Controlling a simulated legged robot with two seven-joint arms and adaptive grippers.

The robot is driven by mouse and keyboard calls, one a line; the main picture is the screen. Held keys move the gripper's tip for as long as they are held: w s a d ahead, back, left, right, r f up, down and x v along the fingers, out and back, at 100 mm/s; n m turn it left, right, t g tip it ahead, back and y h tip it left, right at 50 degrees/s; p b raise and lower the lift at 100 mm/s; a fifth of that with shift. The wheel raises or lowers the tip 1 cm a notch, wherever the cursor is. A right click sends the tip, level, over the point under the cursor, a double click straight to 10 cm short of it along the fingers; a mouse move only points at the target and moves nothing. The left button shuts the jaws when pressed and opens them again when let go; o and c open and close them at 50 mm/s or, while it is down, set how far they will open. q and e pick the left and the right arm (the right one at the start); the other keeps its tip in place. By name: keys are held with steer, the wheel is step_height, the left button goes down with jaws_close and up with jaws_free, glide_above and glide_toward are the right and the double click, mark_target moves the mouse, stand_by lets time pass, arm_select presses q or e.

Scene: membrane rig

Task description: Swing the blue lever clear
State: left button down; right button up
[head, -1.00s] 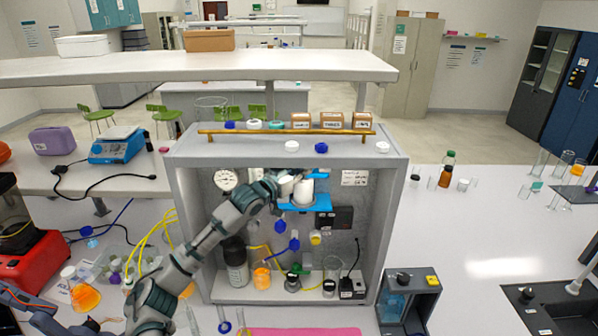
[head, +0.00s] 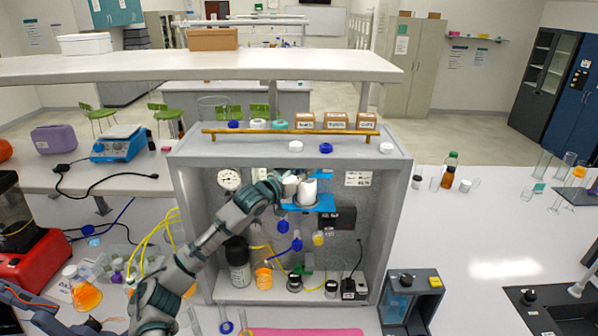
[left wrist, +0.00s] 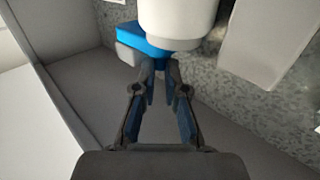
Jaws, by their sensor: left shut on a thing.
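The blue lever (head: 322,206) shows as a flat blue piece under a white cylinder (head: 307,191) inside the grey cabinet. In the left wrist view the blue lever (left wrist: 143,43) runs beneath the rounded white body (left wrist: 178,20). My left gripper (head: 286,188) reaches into the cabinet from the left. In the left wrist view my left gripper (left wrist: 160,72) has its fingertips together at the blue lever's near edge, shut on it. The exact contact is partly hidden. My right gripper is not in view.
The grey cabinet (head: 394,230) has side walls close around the arm. A gauge (head: 229,179) is at its upper left and a black box (head: 338,217) at right. Blue valve handles (head: 283,227) hang below. Bottles (head: 237,266) and an orange beaker (head: 264,277) stand on its floor.

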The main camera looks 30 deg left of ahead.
arm_select(q)
steer(key=shift+d+r, duration=0.2)
